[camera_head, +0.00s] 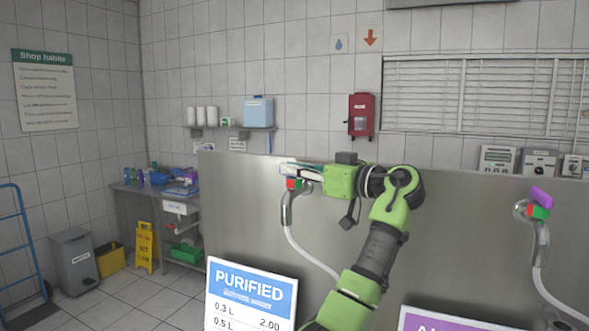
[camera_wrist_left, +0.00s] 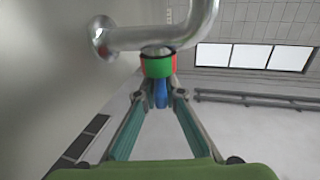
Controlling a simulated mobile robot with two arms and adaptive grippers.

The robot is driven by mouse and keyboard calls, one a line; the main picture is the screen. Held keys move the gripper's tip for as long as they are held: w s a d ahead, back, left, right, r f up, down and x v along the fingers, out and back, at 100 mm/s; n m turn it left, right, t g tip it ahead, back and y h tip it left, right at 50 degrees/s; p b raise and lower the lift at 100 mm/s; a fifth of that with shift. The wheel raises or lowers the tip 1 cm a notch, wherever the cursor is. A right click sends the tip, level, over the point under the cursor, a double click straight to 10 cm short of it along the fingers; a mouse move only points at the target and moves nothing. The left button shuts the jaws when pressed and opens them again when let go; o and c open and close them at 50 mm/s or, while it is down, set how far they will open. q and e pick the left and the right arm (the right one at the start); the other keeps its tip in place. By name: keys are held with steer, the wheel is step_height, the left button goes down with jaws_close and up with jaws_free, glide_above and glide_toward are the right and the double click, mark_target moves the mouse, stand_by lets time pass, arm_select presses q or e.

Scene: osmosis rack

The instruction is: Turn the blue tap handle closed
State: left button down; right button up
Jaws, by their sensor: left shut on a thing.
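The blue tap handle (camera_wrist_left: 161,94) shows in the left wrist view below a green and red collar (camera_wrist_left: 157,67) on a curved metal tap pipe (camera_wrist_left: 170,37). My left gripper (camera_wrist_left: 160,84) is shut on it, with one finger on each side. In the head view my left gripper (camera_head: 291,169) reaches the top of the left tap (camera_head: 287,205) from the right. The collar (camera_head: 293,183) there shows red and green just below the fingers. The fingers mostly hide the blue handle in that view. My right gripper is not in view.
A second tap (camera_head: 541,240) with a purple handle (camera_head: 542,196) stands at the right of the steel panel (camera_head: 240,190). A PURIFIED price sign (camera_head: 249,296) is below the left tap. A pale hose (camera_head: 310,258) hangs from the left tap.

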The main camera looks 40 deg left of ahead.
arm_select(q)
steer(key=shift+r+n+g+h+p, duration=0.15)
steer(key=shift+n+g+h+p, duration=0.2)
steer(key=shift+n+g, duration=1.05)
steer(key=shift+g, duration=1)
steer(key=c, duration=2.1)
jaws_free()
steer(key=shift+s, duration=0.1)
steer(key=shift+c, duration=0.2)
steer(key=shift+d, duration=0.1)
steer(key=v, duration=0.7)
steer(key=shift+d, duration=0.2)
